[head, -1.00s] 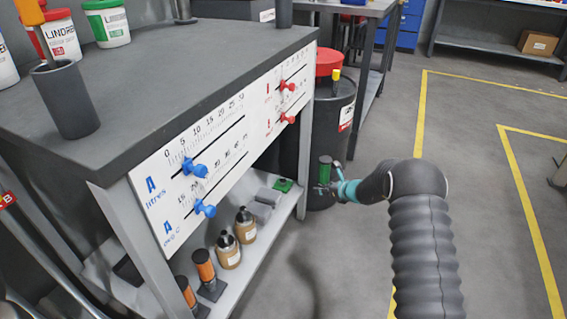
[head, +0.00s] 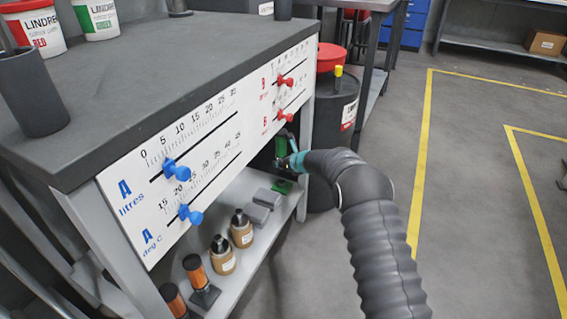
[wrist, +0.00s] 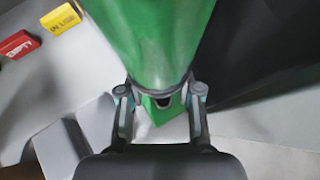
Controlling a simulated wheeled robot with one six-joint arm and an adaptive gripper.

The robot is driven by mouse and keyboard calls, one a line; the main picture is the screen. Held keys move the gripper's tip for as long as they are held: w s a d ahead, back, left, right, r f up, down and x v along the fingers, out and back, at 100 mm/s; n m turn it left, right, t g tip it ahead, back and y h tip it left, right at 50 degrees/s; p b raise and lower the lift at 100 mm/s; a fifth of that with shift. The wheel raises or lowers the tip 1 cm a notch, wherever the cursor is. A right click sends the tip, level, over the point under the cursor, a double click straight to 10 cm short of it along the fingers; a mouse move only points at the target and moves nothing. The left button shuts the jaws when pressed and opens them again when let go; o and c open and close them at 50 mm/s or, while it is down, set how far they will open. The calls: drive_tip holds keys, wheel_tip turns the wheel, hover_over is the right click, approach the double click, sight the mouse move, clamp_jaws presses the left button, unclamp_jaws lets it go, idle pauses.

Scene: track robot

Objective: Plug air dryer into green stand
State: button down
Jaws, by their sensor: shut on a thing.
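The air dryer, a green cylinder (head: 281,146), is in my gripper (head: 285,162) under the bench top, near the right end of the lower shelf. It looks upright in the head view. In the wrist view the dryer (wrist: 150,40) fills the upper middle, and my gripper's fingers (wrist: 160,105) close on its dark lower end. The green stand (head: 283,187) lies on the shelf below, with a visible gap under the dryer in the head view. In the wrist view part of the stand (wrist: 158,116) shows between the fingers; the dryer hides the rest.
The panel with red knobs (head: 284,117) hangs close above my gripper. A dark drum (head: 336,105) stands behind. Red (wrist: 18,45) and yellow (wrist: 60,18) tags show.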

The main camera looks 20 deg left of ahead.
drive_tip(key=shift+b, duration=0.4)
wheel_tip(320, 180, down, 2)
drive_tip(key=shift+d+b, duration=0.1)
drive_tip(key=shift+b, duration=0.75)
drive_tip(key=shift+f+b, duration=1.35)
drive_tip(key=shift+f, duration=0.5)
drive_tip(key=shift+f, duration=1.4)
drive_tip(key=c, duration=0.7)
unclamp_jaws()
drive_tip(key=v, duration=1.2)
